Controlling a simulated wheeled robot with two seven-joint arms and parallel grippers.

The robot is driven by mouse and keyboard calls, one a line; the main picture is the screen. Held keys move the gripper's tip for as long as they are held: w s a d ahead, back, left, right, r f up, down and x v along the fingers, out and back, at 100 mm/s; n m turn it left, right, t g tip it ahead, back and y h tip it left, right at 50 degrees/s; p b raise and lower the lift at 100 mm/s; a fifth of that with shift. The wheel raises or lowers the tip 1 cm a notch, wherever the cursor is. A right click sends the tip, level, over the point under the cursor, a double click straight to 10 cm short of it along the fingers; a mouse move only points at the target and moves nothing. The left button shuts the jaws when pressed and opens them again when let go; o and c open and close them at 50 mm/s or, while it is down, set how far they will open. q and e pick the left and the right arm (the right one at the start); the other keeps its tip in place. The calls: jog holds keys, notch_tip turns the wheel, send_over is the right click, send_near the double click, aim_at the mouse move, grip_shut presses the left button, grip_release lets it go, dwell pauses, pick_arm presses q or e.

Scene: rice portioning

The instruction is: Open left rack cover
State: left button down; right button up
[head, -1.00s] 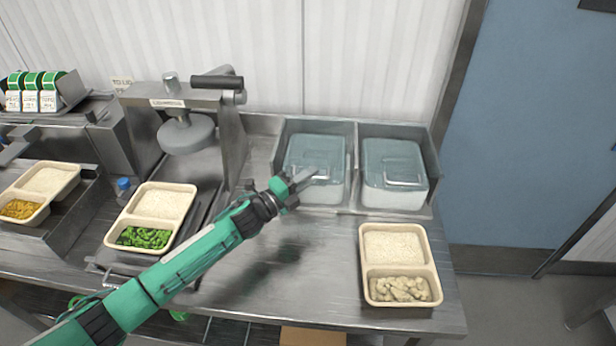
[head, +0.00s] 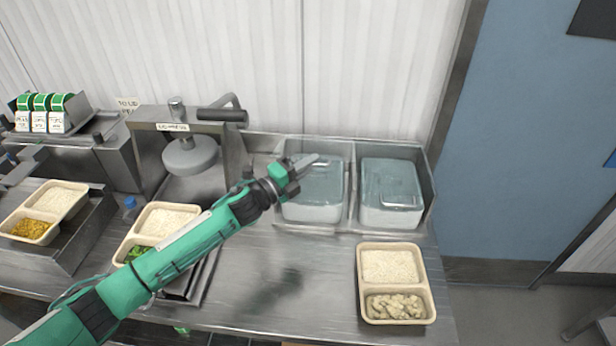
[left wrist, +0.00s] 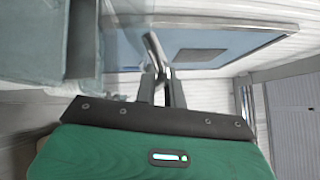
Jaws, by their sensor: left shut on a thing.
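The left rack cover (head: 322,185) is a translucent blue-grey lid over a white container on the left side of the metal rack. My left gripper (head: 309,162) is above the far part of this cover. In the left wrist view, the fingers (left wrist: 161,84) are shut on a thin bent bar, the cover's handle (left wrist: 154,48). A translucent pane (left wrist: 112,55) shows close beside the fingers. The cover's exact tilt is hard to tell. The right rack cover (head: 390,178) lies flat, its handle visible. My right gripper is not in view.
A tray of rice and pale pieces (head: 365,280) stands in front of the rack. A press machine (head: 190,128) stands left of the rack, with another food tray (head: 128,240) below my arm. The steel counter (head: 300,270) is clear between the trays.

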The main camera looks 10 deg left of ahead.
pick_arm(q)
jog(key=shift+w+r+p, duration=0.4)
jog(key=shift+w+r, duration=0.2)
jog(key=shift+r, duration=0.5)
jog(key=shift+w+r+p, duration=0.35)
jog(key=shift+w+r, duration=0.2)
jog(key=shift+r, duration=0.6)
jog(key=shift+w+r+p, duration=0.4)
jog(key=shift+w+r, duration=0.2)
jog(key=shift+r, duration=0.5)
jog(key=c, duration=1.5)
grip_release()
jog(key=shift+a+f, duration=0.1)
